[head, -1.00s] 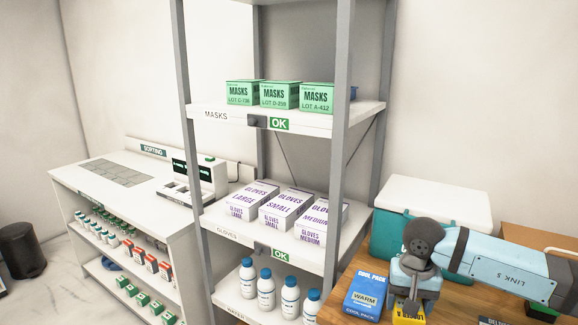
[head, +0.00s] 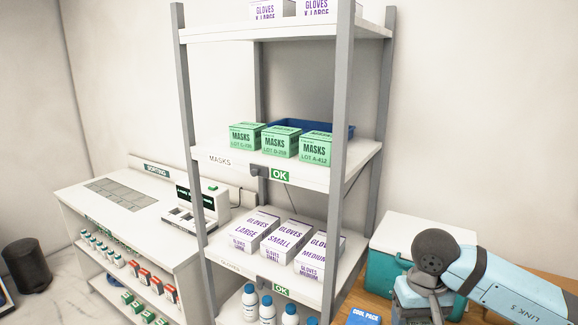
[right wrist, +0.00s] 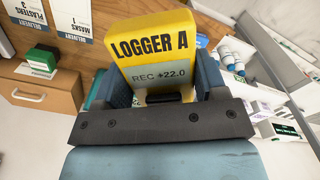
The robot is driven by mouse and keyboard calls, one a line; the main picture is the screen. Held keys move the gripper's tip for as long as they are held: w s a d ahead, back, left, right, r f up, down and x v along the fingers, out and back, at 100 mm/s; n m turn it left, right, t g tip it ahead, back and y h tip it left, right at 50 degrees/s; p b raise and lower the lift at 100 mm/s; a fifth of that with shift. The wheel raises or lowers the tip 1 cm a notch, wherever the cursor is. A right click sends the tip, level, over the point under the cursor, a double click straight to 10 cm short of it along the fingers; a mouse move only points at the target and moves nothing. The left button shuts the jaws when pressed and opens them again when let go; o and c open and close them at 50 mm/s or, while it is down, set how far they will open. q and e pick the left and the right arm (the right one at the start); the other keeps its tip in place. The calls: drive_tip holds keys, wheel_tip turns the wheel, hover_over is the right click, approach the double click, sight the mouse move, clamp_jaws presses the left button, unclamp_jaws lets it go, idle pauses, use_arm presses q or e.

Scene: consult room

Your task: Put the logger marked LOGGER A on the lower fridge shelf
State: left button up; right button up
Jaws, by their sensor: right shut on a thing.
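The logger marked LOGGER A (right wrist: 158,50) is a yellow block with a grey display strip reading REC +22.0. In the right wrist view it sits between the two fingers of my right gripper (right wrist: 163,82), which is shut on it. In the head view my right gripper (head: 415,312) is at the bottom edge, in front of the teal box; its fingertips and the logger are cut off there. My left gripper is not in view. No fridge or fridge shelf can be made out.
A shelf rack (head: 345,150) with masks (head: 280,140), gloves (head: 287,238) and bottles stands left of my right arm. A teal box with white lid (head: 385,265) and a cool pack (head: 363,317) are on the wooden table. A sorting counter (head: 75,200) stands at far left.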

drive_tip(key=s+f, duration=0.4)
drive_tip(key=f, duration=0.2)
drive_tip(key=shift+s, duration=0.4)
